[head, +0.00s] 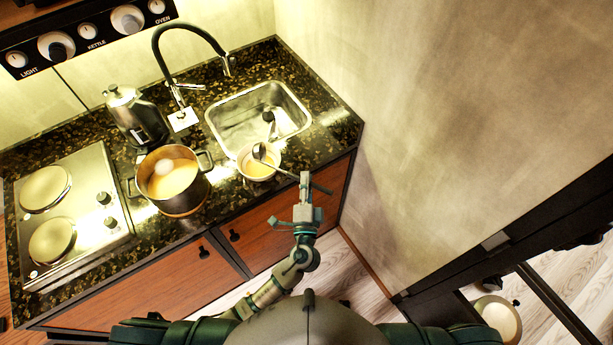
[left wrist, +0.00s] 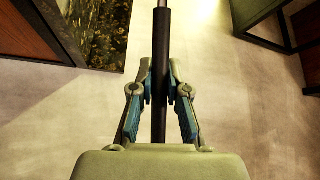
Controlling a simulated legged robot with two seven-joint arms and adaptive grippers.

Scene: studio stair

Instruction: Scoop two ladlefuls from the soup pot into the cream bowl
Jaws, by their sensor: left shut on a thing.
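The soup pot (head: 144,189), steel with two side handles, stands on the counter and holds yellow-orange soup (head: 180,180) with a pale round spot in it. The cream bowl (head: 245,170) stands at the counter's front edge by the sink, with yellow-orange liquid inside. My left gripper (head: 305,183) is just in front of the counter, right of the bowl. It is shut on the dark handle of the ladle (head: 259,151), whose head is over the bowl's far side. The left wrist view shows the gripper (left wrist: 161,85) around the black handle (left wrist: 160,45). What the ladle head holds is unclear. My right gripper is not in view.
A two-plate hob (head: 90,215) lies at the left. A dark kettle (head: 137,118) stands behind the pot. A black tap (head: 183,90) and steel sink (head: 240,115) are behind the bowl. A bare wall (head: 430,110) rises at the right.

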